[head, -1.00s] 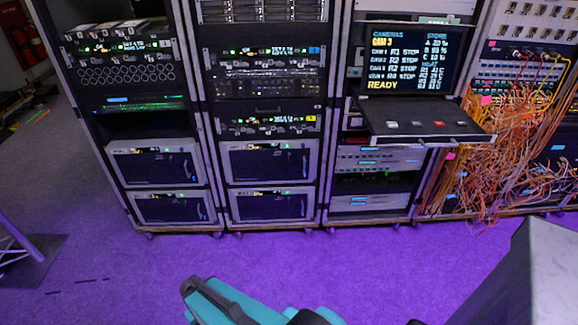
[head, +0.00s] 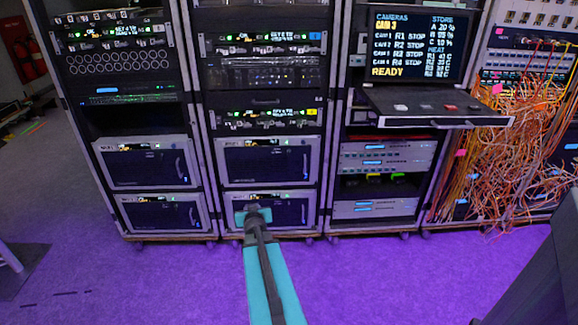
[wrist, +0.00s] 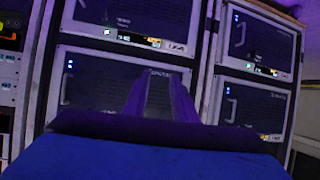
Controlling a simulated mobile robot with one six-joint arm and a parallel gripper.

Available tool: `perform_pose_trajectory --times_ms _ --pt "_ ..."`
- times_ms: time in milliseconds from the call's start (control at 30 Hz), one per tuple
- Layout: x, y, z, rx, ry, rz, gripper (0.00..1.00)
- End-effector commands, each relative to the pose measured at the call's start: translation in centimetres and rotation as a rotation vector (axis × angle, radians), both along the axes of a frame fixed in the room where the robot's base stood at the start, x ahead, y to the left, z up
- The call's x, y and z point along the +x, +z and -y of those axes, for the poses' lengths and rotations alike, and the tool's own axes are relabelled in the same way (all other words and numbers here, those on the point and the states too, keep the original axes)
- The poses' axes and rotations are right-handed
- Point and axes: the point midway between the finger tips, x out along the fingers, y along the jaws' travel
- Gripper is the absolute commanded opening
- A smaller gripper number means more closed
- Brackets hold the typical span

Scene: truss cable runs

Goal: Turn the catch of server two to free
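Several server units with grey frames and dark fronts stand low in two racks. The middle rack holds an upper server (head: 265,162) and a lower server (head: 287,212). The left rack holds an upper server (head: 145,167) and a lower server (head: 160,215). Their labels are too small to read, so I cannot tell which is server two, and no catch can be made out. My gripper (head: 256,222) overlaps the left part of the lower middle server; contact cannot be told. The wrist view, upside down, shows my gripper's dark finger (wrist: 160,95) before server fronts; its opening cannot be told.
A pull-out console shelf (head: 425,106) juts from the rack on the right, below a lit screen (head: 415,45). Loose orange cables (head: 510,165) hang at the far right. The purple floor (head: 390,280) before the racks is clear.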

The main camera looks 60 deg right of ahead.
Motion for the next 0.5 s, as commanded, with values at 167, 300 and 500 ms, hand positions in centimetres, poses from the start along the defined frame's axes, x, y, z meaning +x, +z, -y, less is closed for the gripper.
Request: perform_pose_trajectory --times_ms 167,300,500 --pt "-3.1 3.9 7.7 -0.146 -0.071 0.148 0.25" --pt "-5.9 7.4 11.9 -0.249 -0.11 0.236 0.25" --pt "-8.4 10.6 14.8 -0.338 -0.135 0.305 0.25"
